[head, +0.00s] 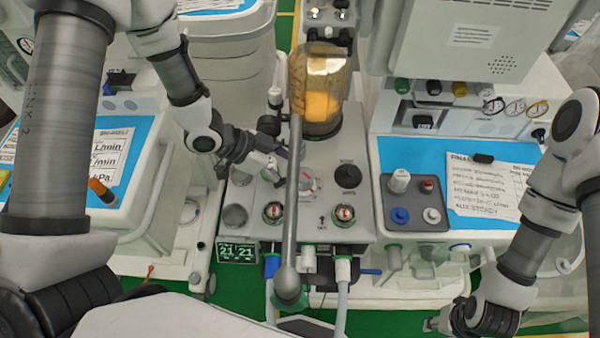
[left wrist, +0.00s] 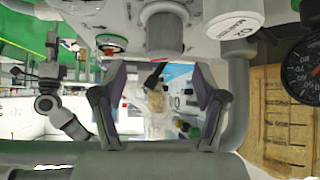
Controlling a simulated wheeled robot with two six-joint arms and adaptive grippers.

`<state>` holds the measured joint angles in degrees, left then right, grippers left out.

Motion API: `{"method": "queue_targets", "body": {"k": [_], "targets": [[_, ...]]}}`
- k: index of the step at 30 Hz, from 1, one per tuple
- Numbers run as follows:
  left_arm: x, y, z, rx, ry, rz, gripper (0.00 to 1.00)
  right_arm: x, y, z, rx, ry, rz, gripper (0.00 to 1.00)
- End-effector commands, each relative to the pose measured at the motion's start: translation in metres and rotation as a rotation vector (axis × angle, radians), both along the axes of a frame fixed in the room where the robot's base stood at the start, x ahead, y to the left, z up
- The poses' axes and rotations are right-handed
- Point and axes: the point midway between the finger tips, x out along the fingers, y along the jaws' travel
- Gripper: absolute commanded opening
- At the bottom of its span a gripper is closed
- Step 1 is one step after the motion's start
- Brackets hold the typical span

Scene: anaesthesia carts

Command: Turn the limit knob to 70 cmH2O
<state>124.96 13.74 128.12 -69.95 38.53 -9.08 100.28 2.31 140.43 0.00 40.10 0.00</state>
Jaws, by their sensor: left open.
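The limit knob (head: 308,184) appears to be the small grey piece with red marks on the central breathing unit (head: 325,232), partly hidden behind the grey bag arm (head: 292,215). Its pointer and scale are too small to read. My left gripper (head: 282,158) is just up and left of it, fingers spread, with nothing visibly held. In the left wrist view its two fingers (left wrist: 160,85) stand apart, and a grey cylinder (left wrist: 165,32) shows above the gap; I cannot tell whether it is the knob. My right gripper (head: 437,322) is low at the right, away from the unit; its opening is unclear.
The bag arm with its ball end crosses the unit close to my left gripper. Two red-marked round valves (head: 272,212) (head: 343,214) and a black knob (head: 347,177) sit nearby. An amber canister (head: 322,100) stands behind. A grey knob panel (head: 414,203) lies right.

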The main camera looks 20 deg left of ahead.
Motion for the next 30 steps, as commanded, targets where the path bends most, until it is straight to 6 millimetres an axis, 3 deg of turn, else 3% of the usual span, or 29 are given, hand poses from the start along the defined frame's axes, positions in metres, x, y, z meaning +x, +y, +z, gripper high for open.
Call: {"method": "queue_targets", "body": {"k": [7,16,17,21,22,30], "targets": [[0.012,-0.028,-0.030,0.001,0.002,-0.001,0.72,0.000,0.000,0.005,0.000,-0.001,0.000,0.40],[0.015,-0.032,-0.035,-0.001,0.000,0.001,0.72,0.000,0.000,0.005,0.000,-0.001,0.000,0.40],[0.015,-0.032,-0.035,-0.001,0.000,0.001,0.65,0.000,0.000,0.005,0.000,-0.001,0.000,0.40],[0.015,-0.032,-0.035,-0.001,0.000,0.001,0.15,0.000,0.000,0.005,0.000,-0.001,0.000,0.40],[0.015,-0.032,-0.035,-0.001,0.000,0.001,0.12,0.000,0.000,0.005,0.000,-0.001,0.000,0.40],[0.015,-0.032,-0.031,-0.004,0.001,-0.061,0.12,0.000,0.000,0.017,0.000,-0.001,0.001,0.40]]}}
